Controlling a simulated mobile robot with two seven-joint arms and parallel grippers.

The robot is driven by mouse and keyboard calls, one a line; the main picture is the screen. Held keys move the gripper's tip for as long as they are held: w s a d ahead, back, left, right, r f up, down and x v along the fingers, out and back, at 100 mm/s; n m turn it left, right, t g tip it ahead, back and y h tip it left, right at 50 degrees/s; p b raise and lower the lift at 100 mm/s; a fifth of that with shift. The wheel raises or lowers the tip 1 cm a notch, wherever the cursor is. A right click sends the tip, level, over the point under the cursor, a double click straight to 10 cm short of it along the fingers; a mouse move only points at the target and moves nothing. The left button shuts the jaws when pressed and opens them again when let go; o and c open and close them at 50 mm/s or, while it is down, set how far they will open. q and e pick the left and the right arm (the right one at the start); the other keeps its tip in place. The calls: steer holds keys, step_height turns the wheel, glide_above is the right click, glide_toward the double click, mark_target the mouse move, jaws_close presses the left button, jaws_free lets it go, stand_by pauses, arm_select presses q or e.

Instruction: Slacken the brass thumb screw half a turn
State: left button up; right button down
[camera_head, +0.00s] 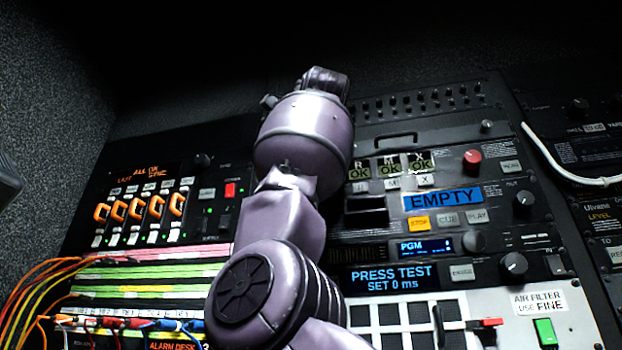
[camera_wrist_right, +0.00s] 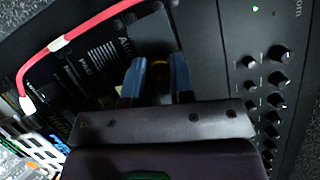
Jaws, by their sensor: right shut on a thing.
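The brass thumb screw (camera_wrist_right: 160,66) shows in the right wrist view as a small yellow, rounded edge on a dark panel. It sits between the two blue fingertips of my right gripper (camera_wrist_right: 157,78), which is shut on it. The rest of the screw is in shadow, so I cannot tell how far it is turned. In the head view my right arm reaches up across the rack and hides its own gripper and the screw.
A red cable (camera_wrist_right: 85,32) arcs close to the left of the gripper. A column of black knobs (camera_wrist_right: 277,80) lies to the right. In the head view, a white cable (camera_head: 560,167) hangs at the right, and orange and yellow cables (camera_head: 28,285) bunch at lower left.

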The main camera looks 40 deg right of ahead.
steer(key=n+g+h+p, duration=0.1)
steer(key=n+g, duration=0.2)
steer(key=n, duration=0.2)
steer(key=n+g+h+p, duration=0.1)
steer(key=n+g, duration=0.2)
steer(key=n, duration=0.3)
steer(key=n+g+h+p, duration=0.1)
steer(key=n+g, duration=0.2)
steer(key=n, duration=0.3)
steer(key=shift+w+a+r, duration=0.2)
steer(key=shift+r, duration=0.2)
stand_by(0.3)
steer(key=shift+n+p, duration=0.3)
steer(key=shift+n, duration=0.1)
stand_by(0.4)
steer(key=c, duration=1)
jaws_free()
steer(key=shift+f, duration=0.1)
steer(key=shift+a, duration=0.15)
